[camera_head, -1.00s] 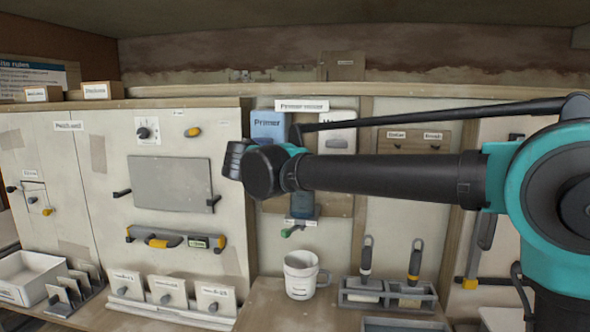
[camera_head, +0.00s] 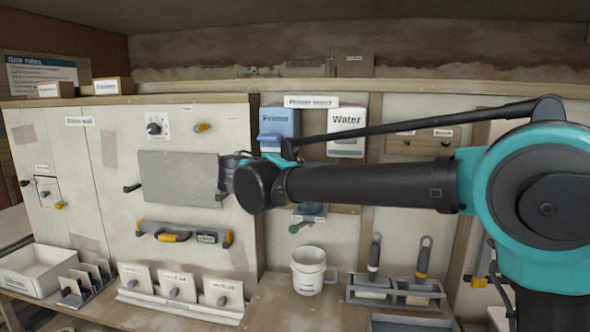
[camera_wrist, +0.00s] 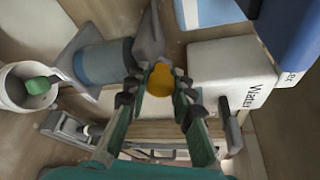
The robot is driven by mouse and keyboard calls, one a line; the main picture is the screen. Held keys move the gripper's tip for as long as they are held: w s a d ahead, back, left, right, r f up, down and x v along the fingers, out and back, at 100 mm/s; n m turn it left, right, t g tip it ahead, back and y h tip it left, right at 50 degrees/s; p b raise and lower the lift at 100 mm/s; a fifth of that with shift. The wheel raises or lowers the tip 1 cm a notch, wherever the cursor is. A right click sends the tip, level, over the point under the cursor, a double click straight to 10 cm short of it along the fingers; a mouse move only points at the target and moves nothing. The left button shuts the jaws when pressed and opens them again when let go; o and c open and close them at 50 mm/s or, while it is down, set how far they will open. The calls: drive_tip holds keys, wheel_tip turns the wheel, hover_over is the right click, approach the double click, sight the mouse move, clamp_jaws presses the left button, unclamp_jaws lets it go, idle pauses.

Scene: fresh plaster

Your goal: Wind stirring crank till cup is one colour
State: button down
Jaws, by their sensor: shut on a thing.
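The white cup (camera_head: 308,270) stands upright on the bench, below and right of my wrist. In the wrist view the cup (camera_wrist: 22,88) is at the left, with a green tip (camera_wrist: 38,85) over its mouth. Its contents cannot be made out. A blue-grey cylinder (camera_wrist: 103,64) sits beside it, with a grey crank arm (camera_wrist: 149,38) near an orange knob (camera_wrist: 159,80). My gripper (camera_wrist: 157,84) is shut on the orange knob. In the head view my wrist hides the knob and most of the gripper.
Blue primer (camera_head: 279,124) and white water (camera_head: 346,132) containers hang above the arm. A tool holder (camera_head: 395,292) stands right of the cup. Labelled sample boards (camera_head: 178,286) and a white tray (camera_head: 33,270) are at left. A grey panel (camera_head: 178,178) is left of my wrist.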

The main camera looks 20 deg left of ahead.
drive_tip(key=shift+w+r, duration=0.15)
drive_tip(key=c, duration=1.3)
unclamp_jaws()
drive_tip(key=v, duration=1.2)
drive_tip(key=shift+d, duration=0.1)
